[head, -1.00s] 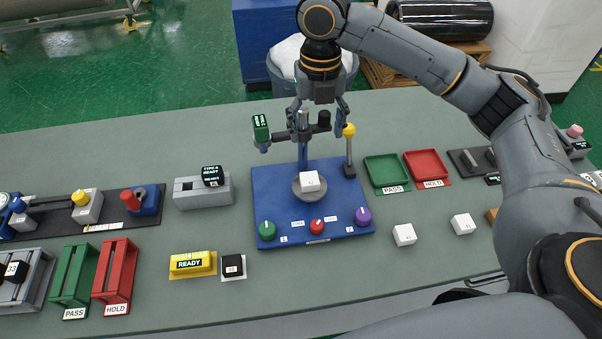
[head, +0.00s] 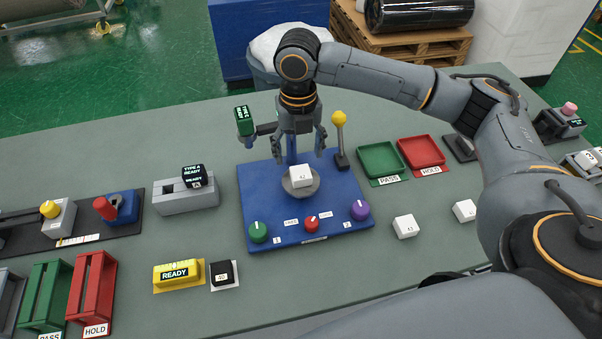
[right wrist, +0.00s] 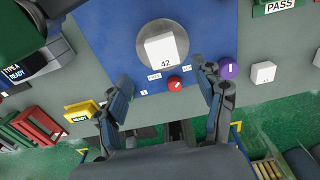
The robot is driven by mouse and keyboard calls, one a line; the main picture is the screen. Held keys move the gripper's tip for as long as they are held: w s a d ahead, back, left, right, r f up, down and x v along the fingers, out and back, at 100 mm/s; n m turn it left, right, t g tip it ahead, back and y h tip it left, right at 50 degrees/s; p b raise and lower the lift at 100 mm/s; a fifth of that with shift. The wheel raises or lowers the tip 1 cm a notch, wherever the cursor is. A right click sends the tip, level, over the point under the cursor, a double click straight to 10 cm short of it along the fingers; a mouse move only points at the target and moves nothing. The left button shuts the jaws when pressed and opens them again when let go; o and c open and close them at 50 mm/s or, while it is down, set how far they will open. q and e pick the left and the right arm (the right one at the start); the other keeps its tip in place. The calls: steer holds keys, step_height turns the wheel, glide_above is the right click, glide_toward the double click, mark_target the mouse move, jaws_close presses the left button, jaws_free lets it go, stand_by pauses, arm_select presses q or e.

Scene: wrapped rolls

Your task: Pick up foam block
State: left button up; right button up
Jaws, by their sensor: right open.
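A white block marked 42 (head: 300,176), seemingly the foam block, sits on a round grey plate (head: 300,190) on a blue station board (head: 262,205). In the right wrist view the same block (right wrist: 165,48) shows at the top middle on its plate. My right gripper (head: 298,150) is open and empty, pointing down just above and behind the block in the head view. In the right wrist view its fingertips (right wrist: 163,76) are spread, with the block beyond them and not between them. My left gripper is out of view.
Two more white blocks (head: 405,226) (head: 464,210) lie to the right. Green PASS (head: 381,160) and red HOLD (head: 422,152) trays stand behind them.

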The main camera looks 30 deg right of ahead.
mark_target(301, 172)
steer(key=shift+w+f, duration=0.1)
steer(key=shift+f, duration=0.65)
steer(key=f, duration=0.1)
steer(key=f+p, duration=0.1)
steer(key=f, duration=0.2)
steer(key=shift+s+d+f+p, duration=0.1)
steer(key=shift+s+d+p, duration=0.1)
steer(key=shift+s+p, duration=0.1)
steer(key=shift+w+f, duration=0.15)
steer(key=shift+f, duration=0.35)
steer(key=c, duration=1)
